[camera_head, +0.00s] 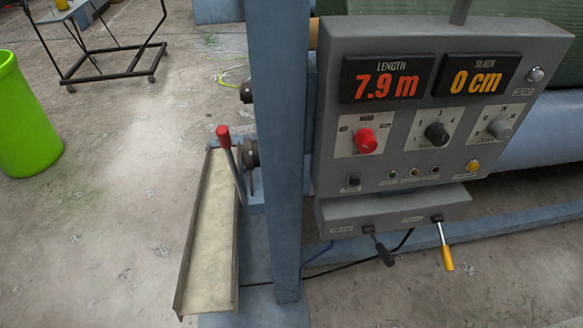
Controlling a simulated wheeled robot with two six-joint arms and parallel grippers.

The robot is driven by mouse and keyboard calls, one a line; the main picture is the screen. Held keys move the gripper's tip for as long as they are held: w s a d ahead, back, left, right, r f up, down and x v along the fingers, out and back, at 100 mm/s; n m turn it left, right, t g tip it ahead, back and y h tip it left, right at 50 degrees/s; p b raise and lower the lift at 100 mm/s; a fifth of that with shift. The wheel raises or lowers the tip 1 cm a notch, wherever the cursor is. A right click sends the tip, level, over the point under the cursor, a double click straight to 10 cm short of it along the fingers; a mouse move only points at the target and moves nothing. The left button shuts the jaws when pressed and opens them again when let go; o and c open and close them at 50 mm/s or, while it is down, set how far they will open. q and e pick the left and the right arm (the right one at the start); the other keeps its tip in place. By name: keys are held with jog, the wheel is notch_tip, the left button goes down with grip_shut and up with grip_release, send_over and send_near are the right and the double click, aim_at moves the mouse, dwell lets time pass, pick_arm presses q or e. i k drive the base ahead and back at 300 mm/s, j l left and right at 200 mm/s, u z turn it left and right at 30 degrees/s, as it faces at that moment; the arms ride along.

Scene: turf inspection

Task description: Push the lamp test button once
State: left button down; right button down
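A grey control panel (330,130) faces me at the right, with a LENGTH display (388,80) reading 7.9 m and a second display (476,79) reading 0 cm. A small black button (353,181) sits at the panel's lower left. A yellow button (473,166) sits at the lower right, and a silver button (536,74) at the upper right. Their small labels are too blurred to tell which one is the lamp test button. Several small round lamps (413,172) lie between the black and yellow buttons and look dark. Neither gripper is in view.
The panel also carries a red knob (365,140), a black knob (436,134) and a grey knob (499,129). Below hang a black lever (384,252) and a yellow-handled lever (446,255). A blue post (280,150) and red-knobbed lever (226,145) stand left. A green bin (25,120) is far left.

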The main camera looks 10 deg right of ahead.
aim_at(474, 166)
jog(key=z, duration=1.4)
